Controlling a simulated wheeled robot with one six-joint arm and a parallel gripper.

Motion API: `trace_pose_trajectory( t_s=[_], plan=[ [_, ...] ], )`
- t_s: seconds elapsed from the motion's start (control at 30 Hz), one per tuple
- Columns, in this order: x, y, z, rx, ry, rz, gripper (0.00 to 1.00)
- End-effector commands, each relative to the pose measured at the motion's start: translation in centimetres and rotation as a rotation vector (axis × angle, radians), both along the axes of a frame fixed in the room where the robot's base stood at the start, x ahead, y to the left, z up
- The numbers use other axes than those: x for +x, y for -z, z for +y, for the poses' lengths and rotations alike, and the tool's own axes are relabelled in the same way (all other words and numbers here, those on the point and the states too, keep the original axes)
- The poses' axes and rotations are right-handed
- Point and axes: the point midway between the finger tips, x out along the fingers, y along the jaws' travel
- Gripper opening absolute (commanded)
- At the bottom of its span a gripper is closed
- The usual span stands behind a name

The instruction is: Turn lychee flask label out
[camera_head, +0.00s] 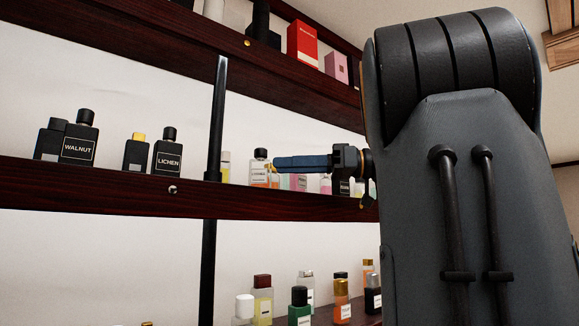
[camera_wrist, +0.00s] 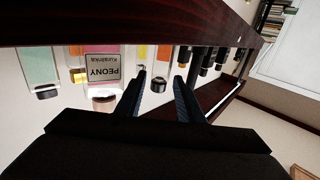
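My gripper (camera_head: 277,164) reaches left along the middle shelf in the head view. In the wrist view, which is upside down, its two fingers (camera_wrist: 160,80) are apart, with a small bottle cap (camera_wrist: 158,84) seen between and beyond them. No label reading lychee is legible. A clear flask with a dark cap and a white label (camera_head: 257,174) stands at the fingertips in the head view; its lettering is too small to read. A pink flask labelled PEONY (camera_wrist: 103,68) is left of the fingers in the wrist view. My fingers hide part of the bottles behind.
The middle shelf (camera_head: 100,180) also holds black WALNUT (camera_head: 77,148) and LICHEN (camera_head: 168,157) flasks. A black upright post (camera_head: 217,120) stands left of the gripper. Several bottles crowd the lower shelf; boxes stand above. Dark bottles line the right in the wrist view.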

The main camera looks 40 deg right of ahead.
Motion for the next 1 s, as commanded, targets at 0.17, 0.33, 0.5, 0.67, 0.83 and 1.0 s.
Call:
trace_pose_trajectory(
  t_s=[0.17,0.33,0.5,0.67,0.83,1.0],
  plan=[
    [1.7,-0.2,2.2,0.001,-0.005,0.001,0.34],
    [3.2,-0.2,3.9,0.001,-0.005,0.003,0.34],
    [4.2,-0.1,4.9,0.0,-0.003,0.001,0.34],
    [4.4,0.0,5.1,0.0,0.0,0.001,0.34],
    [4.4,0.0,5.0,0.0,0.0,0.001,0.34],
    [4.4,0.0,5.0,0.0,-0.001,0.001,0.07]
  ],
)
